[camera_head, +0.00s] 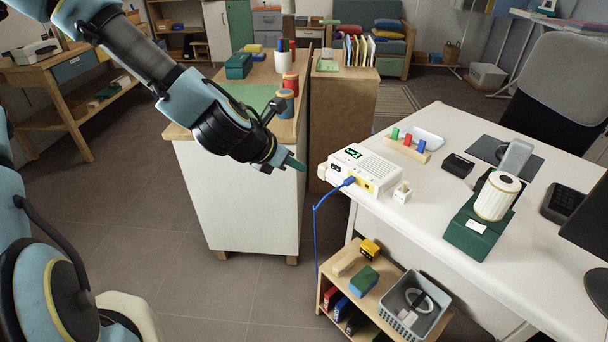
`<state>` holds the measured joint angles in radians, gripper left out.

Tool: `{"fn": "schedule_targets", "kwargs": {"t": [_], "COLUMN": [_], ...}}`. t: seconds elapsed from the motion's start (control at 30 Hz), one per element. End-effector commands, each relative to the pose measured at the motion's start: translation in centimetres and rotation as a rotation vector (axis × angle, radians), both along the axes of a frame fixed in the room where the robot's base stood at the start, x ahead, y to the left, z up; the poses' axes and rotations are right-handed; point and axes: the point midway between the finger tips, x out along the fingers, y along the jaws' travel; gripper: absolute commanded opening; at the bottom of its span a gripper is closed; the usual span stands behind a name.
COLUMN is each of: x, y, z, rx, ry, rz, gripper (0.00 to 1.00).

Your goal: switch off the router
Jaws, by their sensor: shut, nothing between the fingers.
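The router (361,169) is a white box with a vented top, a green marking on top and a yellow panel on its front right. It sits at the near left corner of the white desk (450,212). A blue cable (316,222) is plugged into its front and hangs down past the desk edge. My gripper (299,166) is shut and empty, with its green tip to the left of the router and apart from it.
Next to the router stand a small white block (402,192) and a wooden rack with coloured pegs (406,149). A green-based device with a white cylinder (480,222) is farther right. A low shelf (385,290) stands below. A cabinet (235,195) with cups is behind my gripper.

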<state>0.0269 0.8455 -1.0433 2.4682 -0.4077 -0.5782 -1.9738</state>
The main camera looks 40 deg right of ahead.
Motion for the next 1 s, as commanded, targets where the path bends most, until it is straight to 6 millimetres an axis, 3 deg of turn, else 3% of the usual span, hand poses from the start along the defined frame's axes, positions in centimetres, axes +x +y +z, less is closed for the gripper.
{"fn": "schedule_targets", "kwargs": {"t": [0.5,1.0], "x": [0.0,1.3], "y": [-0.8,-7.3], "z": [-0.5,-7.1], "rx": [-0.010,-0.008], "ry": [0.014,0.013], "rz": [0.013,0.011], "gripper": [0.00,0.00]}}
